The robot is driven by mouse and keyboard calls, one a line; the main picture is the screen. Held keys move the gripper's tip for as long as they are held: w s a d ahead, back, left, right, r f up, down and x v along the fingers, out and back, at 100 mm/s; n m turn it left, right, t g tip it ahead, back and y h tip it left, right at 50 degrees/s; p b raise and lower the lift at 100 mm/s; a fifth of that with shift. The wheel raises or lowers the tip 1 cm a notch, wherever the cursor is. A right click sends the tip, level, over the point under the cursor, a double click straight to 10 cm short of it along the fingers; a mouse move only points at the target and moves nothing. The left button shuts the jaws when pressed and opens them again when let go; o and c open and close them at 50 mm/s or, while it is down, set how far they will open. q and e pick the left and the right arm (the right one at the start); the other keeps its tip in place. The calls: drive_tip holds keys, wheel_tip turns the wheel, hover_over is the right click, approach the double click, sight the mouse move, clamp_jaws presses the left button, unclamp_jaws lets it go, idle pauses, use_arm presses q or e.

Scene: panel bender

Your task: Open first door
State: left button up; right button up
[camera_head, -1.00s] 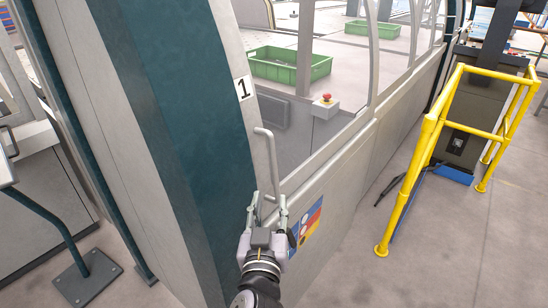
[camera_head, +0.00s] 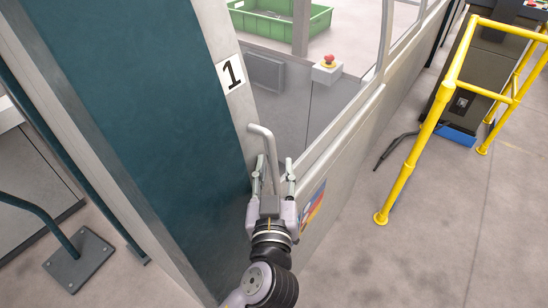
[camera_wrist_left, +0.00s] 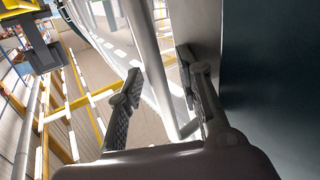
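The first door (camera_head: 350,175) is a pale panel with a window, to the right of a frame strip bearing the number 1 label (camera_head: 231,74). Its handle (camera_head: 262,134) is a grey bent bar at the door's left edge. My left gripper (camera_head: 273,165) is open, with one finger on each side of the handle's upright bar. In the left wrist view the handle bar (camera_wrist_left: 148,50) runs between the spread fingers of the gripper (camera_wrist_left: 160,68), with gaps visible. The handle's lower end is hidden by the gripper. My right gripper is not in view.
A teal machine column (camera_head: 135,110) stands left of the handle. A yellow guard rail (camera_head: 425,135) stands on the right, with open floor (camera_head: 400,260) before it. Behind the window are a green crate (camera_head: 265,22) and a red button (camera_head: 329,59).

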use_arm(q)
drive_tip(key=shift+s+r, duration=0.1)
drive_tip(key=shift+s, duration=0.1)
drive_tip(key=shift+c, duration=0.6)
clamp_jaws()
drive_tip(key=shift+w, duration=0.1)
